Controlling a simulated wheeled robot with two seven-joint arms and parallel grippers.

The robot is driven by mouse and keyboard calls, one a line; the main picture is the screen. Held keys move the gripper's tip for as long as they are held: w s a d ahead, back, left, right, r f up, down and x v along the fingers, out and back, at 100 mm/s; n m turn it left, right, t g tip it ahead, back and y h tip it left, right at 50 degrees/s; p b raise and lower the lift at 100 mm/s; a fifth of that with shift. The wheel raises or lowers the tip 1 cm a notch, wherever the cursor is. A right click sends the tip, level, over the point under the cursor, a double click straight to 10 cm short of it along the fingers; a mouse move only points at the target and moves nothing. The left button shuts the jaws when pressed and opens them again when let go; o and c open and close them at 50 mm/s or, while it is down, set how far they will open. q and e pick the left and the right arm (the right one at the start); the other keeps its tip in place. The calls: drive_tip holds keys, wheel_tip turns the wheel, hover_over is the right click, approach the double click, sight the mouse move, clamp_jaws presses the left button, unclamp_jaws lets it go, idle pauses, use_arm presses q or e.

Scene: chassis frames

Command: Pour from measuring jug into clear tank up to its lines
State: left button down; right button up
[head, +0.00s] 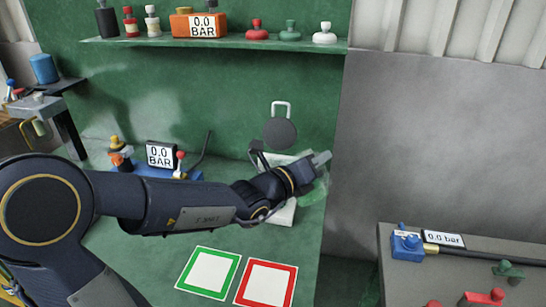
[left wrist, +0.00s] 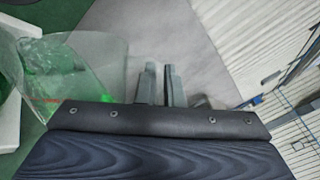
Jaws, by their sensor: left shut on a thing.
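My left gripper (head: 320,160) reaches in from the left in front of the green wall. In the left wrist view its fingers (left wrist: 160,84) are close together, shut on the measuring jug, a clear vessel (left wrist: 100,62) just left of them. Green shows through the clear walls at the left, with a thin red line low down; I cannot tell which vessel each belongs to. In the head view a pale green see-through shape (head: 318,190) shows just below the gripper. The clear tank cannot be told apart surely; my arm hides part of that spot. My right gripper is not in view.
A white block-like thing (head: 284,213) shows under my wrist. A green-framed square (head: 209,272) and a red-framed square (head: 266,285) lie empty in front. A gauge (head: 160,155) stands behind my arm. A shelf (head: 230,45) runs above; a grey bench (head: 450,262) stands at right.

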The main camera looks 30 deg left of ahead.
sight(306, 152)
use_arm(q)
drive_tip(key=shift+w+a+r+n+p, duration=0.2)
drive_tip(key=shift+a+r+n+p, duration=0.15)
drive_tip(key=shift+r+n+p, duration=0.35)
drive_tip(key=shift+w+a+r+n+p, duration=0.15)
drive_tip(key=shift+a+r+n+p, duration=0.2)
drive_tip(key=shift+p, duration=0.65)
drive_tip(key=shift+r, duration=0.15)
drive_tip(key=shift+w+a+n+p, duration=0.3)
drive_tip(key=shift+a+n+p, duration=0.7)
drive_tip(key=shift+p, duration=0.3)
drive_tip(key=shift+w+a+r+n+p, duration=0.15)
drive_tip(key=shift+n+p, duration=0.1)
drive_tip(key=shift+p, duration=0.15)
idle(0.4)
drive_tip(key=d+f+m+b, duration=0.1)
drive_tip(key=b, duration=0.2)
drive_tip(key=s+d+f+m+b, duration=0.1)
drive_tip(key=m+b, duration=0.1)
drive_tip(key=b, duration=0.1)
drive_tip(key=d+f+m+b, duration=0.1)
drive_tip(key=b, duration=0.2)
drive_tip(key=shift+s+d+f+m, duration=0.3)
drive_tip(key=shift+d+f, duration=0.1)
drive_tip(key=shift+d+m, duration=0.2)
drive_tip(key=shift+m, duration=0.1)
drive_tip(key=shift+r, duration=0.2)
drive_tip(key=shift+s+d+f+m+b, duration=0.15)
drive_tip(key=shift+d+f+m+b, duration=0.35)
drive_tip(key=shift+b, duration=0.4)
